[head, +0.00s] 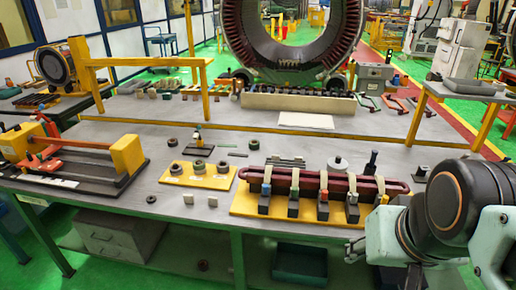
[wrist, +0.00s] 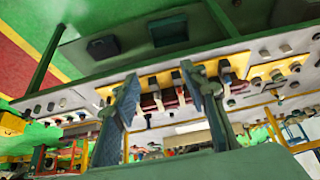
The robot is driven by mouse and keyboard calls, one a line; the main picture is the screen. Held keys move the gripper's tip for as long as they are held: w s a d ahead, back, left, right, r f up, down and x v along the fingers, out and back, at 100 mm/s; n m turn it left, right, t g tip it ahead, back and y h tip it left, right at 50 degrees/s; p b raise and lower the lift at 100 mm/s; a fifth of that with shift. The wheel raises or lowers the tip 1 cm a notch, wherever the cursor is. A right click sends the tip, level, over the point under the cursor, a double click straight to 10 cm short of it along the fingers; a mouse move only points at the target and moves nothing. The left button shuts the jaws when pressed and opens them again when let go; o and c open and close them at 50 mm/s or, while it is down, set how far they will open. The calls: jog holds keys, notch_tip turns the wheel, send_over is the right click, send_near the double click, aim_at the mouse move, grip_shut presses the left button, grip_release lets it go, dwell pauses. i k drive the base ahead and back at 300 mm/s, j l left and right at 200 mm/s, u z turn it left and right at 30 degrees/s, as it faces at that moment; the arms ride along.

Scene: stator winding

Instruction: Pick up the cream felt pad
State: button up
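A flat, pale cream rectangle (head: 306,120) lies on the bench behind the red coil; it may be the felt pad. That view looks upside down, with the bench beyond the fingers. In the head view my arm is at the right, and the fingers do not show.
A red coil (head: 340,182) with black clamps sits on a yellow plate (head: 242,203). A smaller yellow plate (head: 210,181) holds dark rings. A long cream box (head: 298,101) and a yellow frame (head: 92,75) stand behind.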

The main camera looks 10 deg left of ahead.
aim_at(213, 201)
jog(key=i+j, duration=0.2)
jog(key=j, duration=0.2)
jog(key=i+j, duration=0.15)
jog(key=j, duration=0.2)
jog(key=i+j, duration=0.2)
jog(key=j, duration=0.2)
jog(key=i+j+u, duration=0.1)
jog(key=j, duration=0.3)
jog(key=i+j, duration=0.45)
jog(key=j, duration=0.25)
jog(key=z, duration=0.1)
